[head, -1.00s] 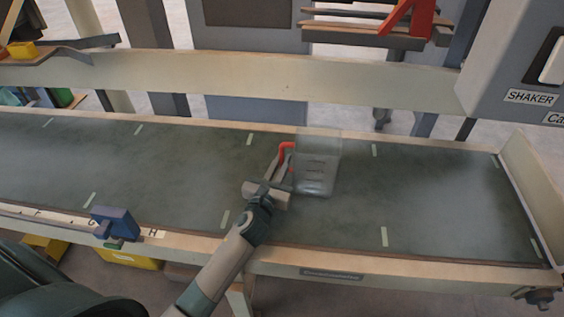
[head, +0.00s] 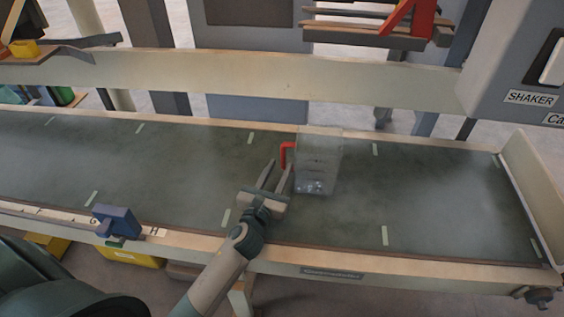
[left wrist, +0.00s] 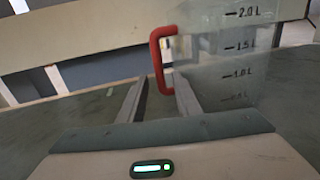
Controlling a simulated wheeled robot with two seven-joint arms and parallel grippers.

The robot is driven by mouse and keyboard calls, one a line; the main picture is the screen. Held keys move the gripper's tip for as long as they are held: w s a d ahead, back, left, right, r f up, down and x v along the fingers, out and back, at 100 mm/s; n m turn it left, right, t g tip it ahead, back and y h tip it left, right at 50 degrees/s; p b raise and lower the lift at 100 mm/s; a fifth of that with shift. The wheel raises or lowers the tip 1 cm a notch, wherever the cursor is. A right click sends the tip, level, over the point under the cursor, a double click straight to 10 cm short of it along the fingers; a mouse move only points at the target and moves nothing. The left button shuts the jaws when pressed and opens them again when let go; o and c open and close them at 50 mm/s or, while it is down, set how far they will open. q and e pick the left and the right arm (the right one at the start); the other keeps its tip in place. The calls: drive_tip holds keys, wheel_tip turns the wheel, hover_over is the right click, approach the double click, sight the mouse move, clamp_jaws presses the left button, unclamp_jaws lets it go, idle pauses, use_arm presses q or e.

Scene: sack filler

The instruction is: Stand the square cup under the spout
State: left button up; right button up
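The square cup (head: 319,165) is a clear, see-through measuring cup with a red handle (head: 287,154) on its left side. It stands upright on the dark belt. In the left wrist view the cup (left wrist: 238,70) shows volume marks up to 2.0 L, and its red handle (left wrist: 160,60) is beyond the fingertips. My left gripper (head: 277,176) is open and empty, just in front and to the left of the handle. The left fingers also show in the left wrist view (left wrist: 158,90). No spout can be made out. My right gripper is not in view.
The belt (head: 180,175) has pale tick marks and is clear on both sides of the cup. A cream rail (head: 230,75) runs behind it. A blue slider (head: 115,222) sits on the lettered front edge. A grey shaker box (head: 510,70) stands at right.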

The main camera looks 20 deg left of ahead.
use_arm(q)
drive_tip(key=s, duration=0.8)
drive_tip(key=shift+d, duration=0.35)
